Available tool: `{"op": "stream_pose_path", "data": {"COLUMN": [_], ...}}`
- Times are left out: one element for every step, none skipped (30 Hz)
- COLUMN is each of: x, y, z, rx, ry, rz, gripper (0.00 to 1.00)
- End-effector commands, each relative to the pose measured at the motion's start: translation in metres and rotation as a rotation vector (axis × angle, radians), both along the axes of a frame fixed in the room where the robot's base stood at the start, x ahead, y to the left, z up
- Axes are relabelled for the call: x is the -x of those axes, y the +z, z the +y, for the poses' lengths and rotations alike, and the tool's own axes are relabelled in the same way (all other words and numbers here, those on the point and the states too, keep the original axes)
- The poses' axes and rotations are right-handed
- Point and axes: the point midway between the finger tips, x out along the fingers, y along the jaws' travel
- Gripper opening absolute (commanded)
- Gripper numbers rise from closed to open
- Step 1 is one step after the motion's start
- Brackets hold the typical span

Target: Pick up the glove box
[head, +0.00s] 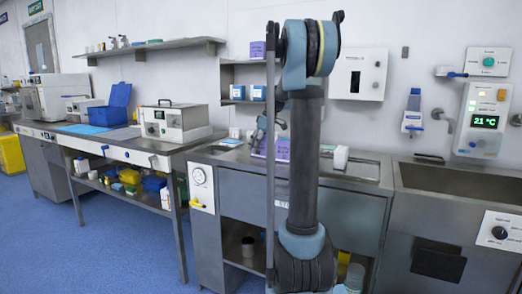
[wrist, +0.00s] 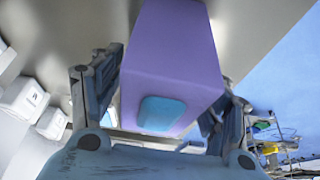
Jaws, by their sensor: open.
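A purple glove box (wrist: 170,50) with a light blue patch on its face fills the middle of the wrist view. My gripper (wrist: 172,78) is open, with one finger on each side of the box. I cannot tell whether either finger touches it. In the head view, a purple box (head: 283,149) shows on the counter beside my arm, partly hidden. Another purple box (head: 257,50) stands on the upper wall shelf.
White boxes (wrist: 25,98) lie to the left in the wrist view. In the head view, a small white item (head: 341,157) stands on the counter right of my arm. A sink basin (head: 430,178) is farther right. A steel device (head: 175,123) stands on the left bench.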

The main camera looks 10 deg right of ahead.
Motion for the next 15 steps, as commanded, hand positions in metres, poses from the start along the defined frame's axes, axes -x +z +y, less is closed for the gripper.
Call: {"op": "stream_pose_path", "data": {"x": [-0.0004,-0.0003,-0.0003,-0.0004,-0.0003,-0.0003,-0.0003,-0.0003,-0.0003,-0.0003,-0.0003,-0.0003,-0.0003,-0.0003,-0.0003], "y": [-0.0008,-0.0009,-0.0009,-0.0008,-0.0007,-0.0008,-0.0008,-0.0007,-0.0007,-0.0007,-0.0007,-0.0007,-0.0006,-0.0006,-0.0006], "z": [0.0003,0.0002,0.0002,0.0001,0.0001,0.0,0.0,0.0,-0.0001,-0.0001,-0.0001,-0.0001,-0.0002,-0.0002,-0.0002], "rx": [0.0,0.0,0.0,0.0,0.0,0.0,0.0,0.0,0.0,0.0,0.0,0.0,0.0,0.0,0.0], "ry": [0.0,0.0,0.0,0.0,0.0,-0.001,-0.001,-0.001,-0.001,-0.001,-0.001,-0.001,-0.001,-0.001,-0.001], "rz": [0.0,0.0,0.0,0.0,0.0,0.0,0.0,0.0,0.0,0.0,0.0,0.0,0.0,0.0,0.0], "gripper": [0.69,0.69,0.69,0.69,0.69,0.69,0.65,0.58,0.49,0.42,0.35,0.26,0.19,0.18,0.18]}}
